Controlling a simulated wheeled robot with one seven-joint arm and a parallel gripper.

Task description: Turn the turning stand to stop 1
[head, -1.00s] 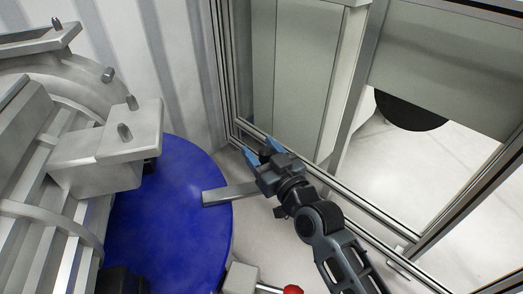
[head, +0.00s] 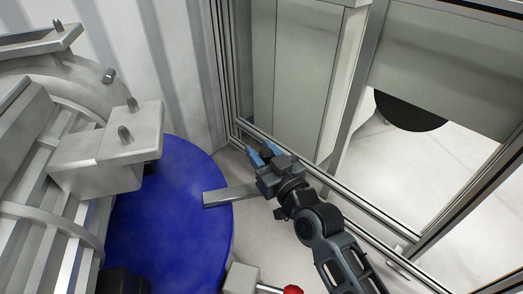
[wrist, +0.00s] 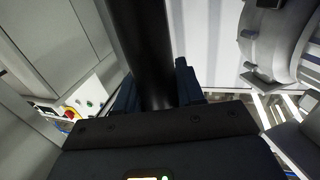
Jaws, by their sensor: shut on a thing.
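The turning stand is a round blue disc (head: 165,225) at the left in the head view, with a large grey metal drive unit (head: 110,150) on it. A flat grey bar (head: 228,195) sticks out from the disc's right edge toward my gripper (head: 262,153). In the wrist view a thick black upright handle (wrist: 143,45) stands between my blue fingers. My gripper is shut on this handle. In the head view the handle is mostly hidden by my gripper, and its join with the bar is covered.
A metal-framed wall with panels (head: 300,90) stands close behind and right of my gripper. A small grey box (head: 241,278) and a red knob (head: 292,290) are at the bottom, near the disc. A red emergency button (wrist: 71,113) shows left in the wrist view.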

